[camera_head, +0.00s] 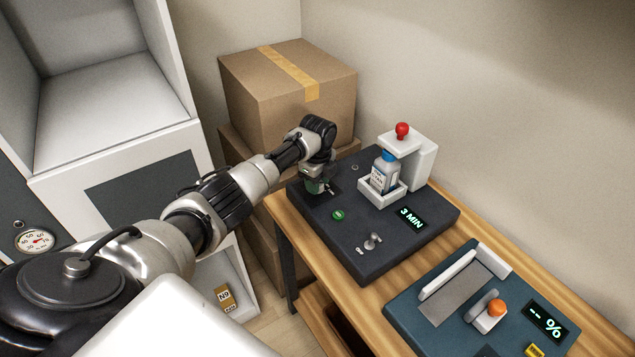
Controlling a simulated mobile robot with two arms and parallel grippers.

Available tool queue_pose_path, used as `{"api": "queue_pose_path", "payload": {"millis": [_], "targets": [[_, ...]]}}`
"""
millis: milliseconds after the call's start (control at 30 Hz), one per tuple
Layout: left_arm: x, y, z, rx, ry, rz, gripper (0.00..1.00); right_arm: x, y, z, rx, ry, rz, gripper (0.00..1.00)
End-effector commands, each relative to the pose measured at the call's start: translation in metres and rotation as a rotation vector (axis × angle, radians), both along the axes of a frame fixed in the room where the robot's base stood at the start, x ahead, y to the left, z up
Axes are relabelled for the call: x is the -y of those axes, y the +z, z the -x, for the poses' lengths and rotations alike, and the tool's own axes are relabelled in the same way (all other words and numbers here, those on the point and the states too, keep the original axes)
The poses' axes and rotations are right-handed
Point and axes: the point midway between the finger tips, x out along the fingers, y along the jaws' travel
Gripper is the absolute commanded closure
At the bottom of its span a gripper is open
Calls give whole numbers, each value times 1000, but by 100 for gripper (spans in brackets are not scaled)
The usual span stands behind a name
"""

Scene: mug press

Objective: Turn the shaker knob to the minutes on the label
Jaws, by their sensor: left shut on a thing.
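The shaker (330,232) is a dark box on the wooden table, with a lit display (411,217) reading "3 MIN". A bottle (383,172) with a blue cap and a white label stands upright in its white holder (385,194); the label print is too small to read. A red ball (402,130) tops the white post behind it. My left gripper (318,189) points down at the shaker's far left corner, shut on what looks like the knob, which it mostly hides. A green button (338,215) and a silver switch (373,242) sit nearer. My right gripper is not in view.
A teal device (410,311) with a "-- %" display and an orange knob (496,308) stands nearer on the table (300,263). Cardboard boxes (288,82) are stacked behind my left arm. A white cabinet (110,110) with a dial gauge (36,240) stands at left.

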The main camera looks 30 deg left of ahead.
Motion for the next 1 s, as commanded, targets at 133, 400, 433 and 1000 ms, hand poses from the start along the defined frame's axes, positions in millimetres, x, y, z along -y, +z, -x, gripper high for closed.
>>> {"api": "queue_pose_path", "payload": {"millis": [133, 400, 433, 1000], "targets": [[0, 1, -1, 4, -117, 1, 86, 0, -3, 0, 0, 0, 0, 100], [0, 2, -1, 5, -270, 0, 86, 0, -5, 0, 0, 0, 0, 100], [0, 2, -1, 5, -281, 0, 86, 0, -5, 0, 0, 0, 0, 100], [0, 2, -1, 6, -348, 1, 86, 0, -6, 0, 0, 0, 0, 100]]}}
